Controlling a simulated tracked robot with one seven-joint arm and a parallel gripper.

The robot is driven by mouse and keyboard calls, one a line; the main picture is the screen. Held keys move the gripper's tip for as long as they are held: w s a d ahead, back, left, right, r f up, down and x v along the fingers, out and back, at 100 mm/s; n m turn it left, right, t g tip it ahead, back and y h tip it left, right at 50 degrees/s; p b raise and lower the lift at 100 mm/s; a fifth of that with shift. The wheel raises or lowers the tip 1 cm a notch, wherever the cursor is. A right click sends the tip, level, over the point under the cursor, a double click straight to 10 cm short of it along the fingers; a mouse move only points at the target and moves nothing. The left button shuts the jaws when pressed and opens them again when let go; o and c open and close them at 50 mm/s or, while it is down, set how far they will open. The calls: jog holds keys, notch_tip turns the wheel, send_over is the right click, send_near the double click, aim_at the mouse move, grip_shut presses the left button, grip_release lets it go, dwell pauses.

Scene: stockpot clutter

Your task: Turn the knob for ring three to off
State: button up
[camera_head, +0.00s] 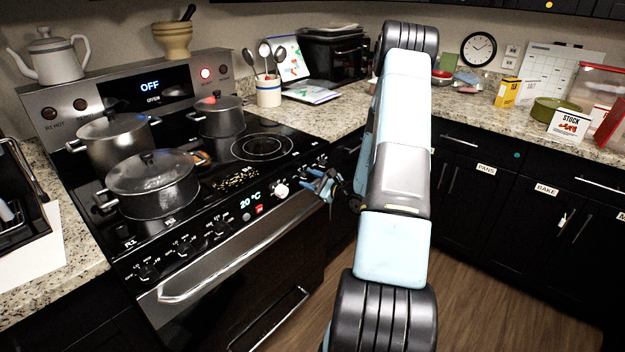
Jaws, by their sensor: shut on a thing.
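The black stove (240,185) has a row of knobs along its front edge. Several black knobs are at the left, one of them a black knob (185,246), and a pale knob (281,190) is right of the display. My gripper (318,186) is at the right part of this row, its blue fingers at the panel. It is shut on a knob there, mostly hidden by the fingers. I cannot read that knob's label or pointer. The right rear ring (262,147) is bare. The back panel display (150,87) reads OFF, and one indicator lamp (205,73) glows red.
A lidded pot (152,185) stands front left on the stove, with two more pots behind. The oven handle (240,253) runs below the knobs. Spilled bits lie near the front right ring (235,180). The counter (450,110) at right holds boxes and containers.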

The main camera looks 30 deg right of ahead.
jog(key=shift+d, duration=0.25)
jog(key=o, duration=1)
jog(key=shift+a, duration=0.15)
jog(key=shift+o, duration=0.2)
jog(key=v, duration=1.3)
jog(key=shift+s, duration=0.4)
